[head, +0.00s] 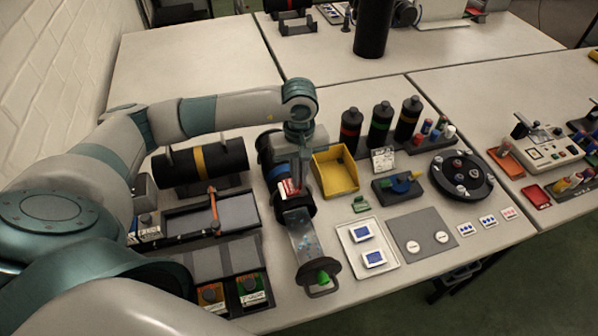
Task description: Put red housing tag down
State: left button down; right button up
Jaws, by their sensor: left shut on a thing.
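My left gripper (297,180) comes down from the left arm over the black cylinder housing (272,150). It is shut on the red housing tag (287,189), a small red and white piece at its fingertips. The tag is just over the dark cylinder body; I cannot tell whether it touches it. The housing has a blue band, and a clear section (305,238) extends toward the front, ending in a dark round cap with a green knob (323,277). The gripper hides part of the housing. My right gripper is not in view.
A yellow bin (336,172) stands right of the gripper. A white tray with blue cards (353,230) and a grey mat (412,222) lie front right. Several dark bottles (381,122) stand behind. A black cylinder with a yellow band (228,158) lies left.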

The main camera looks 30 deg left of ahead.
pick_arm(q)
jog(key=shift+f, duration=0.2)
jog(key=c, duration=1.9)
grip_release()
jog(key=shift+r, duration=0.1)
jog(key=shift+r, duration=0.3)
jog(key=shift+r+b, duration=2.8)
jog(key=shift+r, duration=3.05)
